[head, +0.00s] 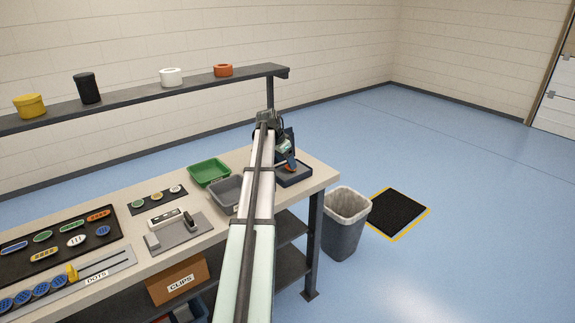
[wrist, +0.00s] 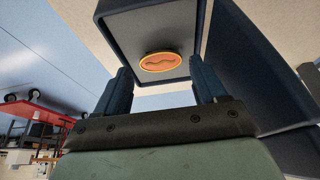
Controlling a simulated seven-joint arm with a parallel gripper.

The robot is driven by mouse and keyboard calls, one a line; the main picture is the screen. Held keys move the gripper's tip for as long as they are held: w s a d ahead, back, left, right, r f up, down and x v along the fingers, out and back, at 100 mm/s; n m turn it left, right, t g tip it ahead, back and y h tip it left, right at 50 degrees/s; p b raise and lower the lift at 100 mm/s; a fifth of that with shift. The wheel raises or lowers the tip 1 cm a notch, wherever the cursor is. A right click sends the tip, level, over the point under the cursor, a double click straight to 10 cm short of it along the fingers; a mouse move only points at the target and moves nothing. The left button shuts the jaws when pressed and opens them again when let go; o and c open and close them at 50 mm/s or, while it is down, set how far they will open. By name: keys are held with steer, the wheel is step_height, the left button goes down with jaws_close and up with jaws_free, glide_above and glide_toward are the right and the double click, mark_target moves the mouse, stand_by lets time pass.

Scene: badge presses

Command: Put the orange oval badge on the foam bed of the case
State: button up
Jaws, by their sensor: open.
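The orange oval badge (wrist: 160,62) shows in the wrist view with a darker wavy mark on its face. It appears to lie on the pale bed inside a dark blue open case (wrist: 112,22). My gripper (wrist: 161,74) is open, with one finger on each side of the badge and visible gaps to it. In the head view the case (head: 296,180) stands at the right end of the bench. My gripper (head: 287,152) is over it and hides part of it. A small patch of orange shows there below my gripper.
A green bin (head: 210,172) and a grey bin (head: 224,196) stand left of the case. A black mat (head: 20,253) holds several other badges, one also orange and elongated. A shelf (head: 140,99) with pots runs behind. A waste bin (head: 345,225) stands off the bench's right end.

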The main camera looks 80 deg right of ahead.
steer(key=v, duration=0.9)
steer(key=shift+r, duration=0.25)
steer(key=shift+a, duration=0.1)
steer(key=shift+c, duration=0.4)
